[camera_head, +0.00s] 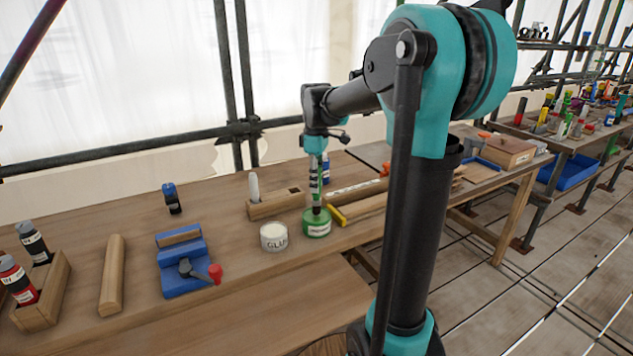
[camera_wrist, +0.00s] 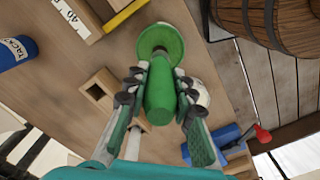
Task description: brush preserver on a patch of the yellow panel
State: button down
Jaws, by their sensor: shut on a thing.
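My gripper (camera_head: 316,172) points straight down over the bench, and its fingers (camera_wrist: 162,80) are closed around a green-handled brush (camera_wrist: 160,98). A green tin (camera_head: 316,224) with a pale label stands directly below; it also shows in the wrist view (camera_wrist: 172,33). The brush's lower end reaches down to the tin's open top; its bristles are hidden, so I cannot tell how deep it sits. A yellow piece (camera_head: 337,216), perhaps the yellow panel, lies just right of the tin at the end of a wooden beam; it also shows in the wrist view (camera_wrist: 124,14).
A white glue tin (camera_head: 273,237) stands close left of the green tin. A wooden block (camera_head: 275,206) stands behind it. A blue vise (camera_head: 184,268), a wooden bar (camera_head: 112,275) and a bottle rack (camera_head: 42,300) are farther left. A barrel (camera_wrist: 270,22) stands beside the bench.

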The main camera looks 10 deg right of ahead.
jog(key=shift+f, duration=0.55)
dwell(1.4)
jog(key=shift+r, duration=3.5)
